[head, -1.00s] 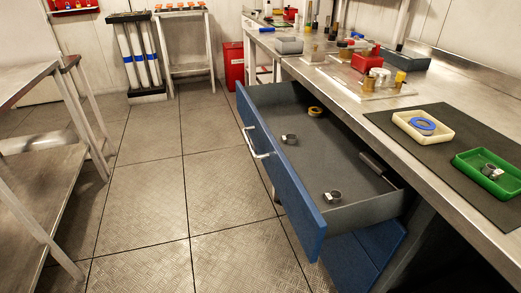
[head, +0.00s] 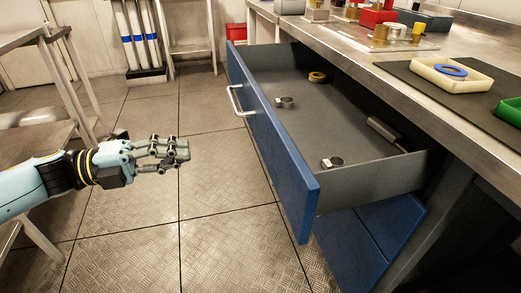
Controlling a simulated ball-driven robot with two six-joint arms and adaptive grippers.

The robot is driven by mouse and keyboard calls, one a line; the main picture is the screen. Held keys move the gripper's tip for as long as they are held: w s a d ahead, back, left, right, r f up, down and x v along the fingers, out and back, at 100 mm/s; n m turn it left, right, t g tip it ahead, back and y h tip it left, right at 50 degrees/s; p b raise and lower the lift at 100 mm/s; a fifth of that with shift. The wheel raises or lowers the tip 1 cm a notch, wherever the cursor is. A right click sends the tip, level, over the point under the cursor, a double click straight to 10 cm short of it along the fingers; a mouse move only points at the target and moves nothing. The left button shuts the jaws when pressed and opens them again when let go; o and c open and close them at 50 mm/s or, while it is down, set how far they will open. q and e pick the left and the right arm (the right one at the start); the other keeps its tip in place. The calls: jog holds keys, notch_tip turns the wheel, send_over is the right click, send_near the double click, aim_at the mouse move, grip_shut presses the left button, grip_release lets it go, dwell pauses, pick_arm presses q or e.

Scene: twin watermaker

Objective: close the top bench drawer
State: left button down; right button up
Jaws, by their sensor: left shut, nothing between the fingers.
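The top bench drawer (head: 268,140) has a blue front with a pale bar handle (head: 238,101) and stands pulled far out from under the steel bench (head: 360,48). Inside the drawer lie a yellow ring (head: 317,76), two metal clamp-like parts (head: 285,102) (head: 332,162) and a dark cylinder (head: 385,133). My left gripper (head: 185,150) is shut and empty. It hangs over the floor to the left of the drawer front, apart from it, with its fingers pointing right. My right gripper is not in view.
A lower blue drawer front (head: 370,235) shows beneath the open drawer. A mat (head: 405,68) on the bench carries a cream tray (head: 451,84) and a green tray (head: 509,112). A metal rack (head: 40,130) stands at the left. Bare floor (head: 215,190) lies between.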

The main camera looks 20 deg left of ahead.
aim_at(265, 139)
pick_arm(q)
jog(key=x, duration=1.3)
jog(key=shift+w+d, duration=0.25)
jog(key=shift+w, duration=0.05)
